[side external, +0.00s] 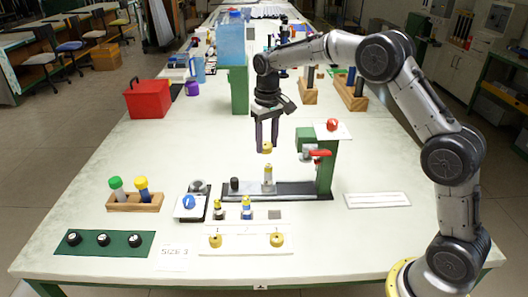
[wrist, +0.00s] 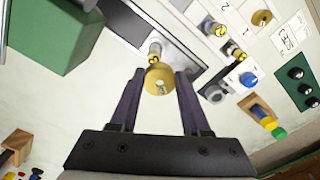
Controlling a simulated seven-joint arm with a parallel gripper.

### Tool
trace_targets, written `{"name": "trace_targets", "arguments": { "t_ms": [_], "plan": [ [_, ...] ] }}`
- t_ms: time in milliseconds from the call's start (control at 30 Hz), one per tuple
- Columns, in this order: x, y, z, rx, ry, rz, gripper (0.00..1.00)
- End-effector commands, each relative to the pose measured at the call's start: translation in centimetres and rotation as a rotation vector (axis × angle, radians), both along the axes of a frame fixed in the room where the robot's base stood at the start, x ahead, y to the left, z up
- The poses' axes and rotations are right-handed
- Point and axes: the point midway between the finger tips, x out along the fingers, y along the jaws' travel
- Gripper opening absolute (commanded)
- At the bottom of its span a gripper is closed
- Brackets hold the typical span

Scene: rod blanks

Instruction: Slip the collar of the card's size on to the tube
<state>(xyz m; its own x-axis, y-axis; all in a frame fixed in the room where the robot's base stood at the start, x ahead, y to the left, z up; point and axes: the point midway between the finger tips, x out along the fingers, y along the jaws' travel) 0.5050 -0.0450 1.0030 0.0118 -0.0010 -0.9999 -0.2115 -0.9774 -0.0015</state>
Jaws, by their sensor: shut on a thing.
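My gripper (side external: 267,147) is shut on a brass collar (side external: 267,148). In the wrist view the collar (wrist: 159,79), with its hole showing, sits between the fingertips (wrist: 157,80). The upright tube (side external: 268,179), pale with a yellowish band, stands on a black base directly below, with a small gap under the collar. The tube also shows in the wrist view (wrist: 154,52), just beyond the collar. The card (side external: 173,257) reads SIZE 3. The white collar board (side external: 246,249) holds a left collar (side external: 215,241) and a right collar (side external: 277,240); its middle place is empty.
A green stand (side external: 325,175) with a red handle rises close right of the tube. A black knob (side external: 235,184) is on the base to the left. A white slotted strip (side external: 377,200) lies at right.

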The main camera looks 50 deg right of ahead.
Motion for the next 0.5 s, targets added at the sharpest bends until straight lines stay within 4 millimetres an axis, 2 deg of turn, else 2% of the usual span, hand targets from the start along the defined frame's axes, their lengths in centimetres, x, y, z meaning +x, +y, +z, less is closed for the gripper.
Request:
{"name": "trace_targets", "arguments": {
  "t_ms": [133, 500],
  "plan": [
    [-0.2, -1.0, -0.8, 0.001, 0.013, -0.021, 0.00],
    [-0.2, -1.0, -3.3, 0.001, 0.014, -0.022, 0.00]
  ]
}}
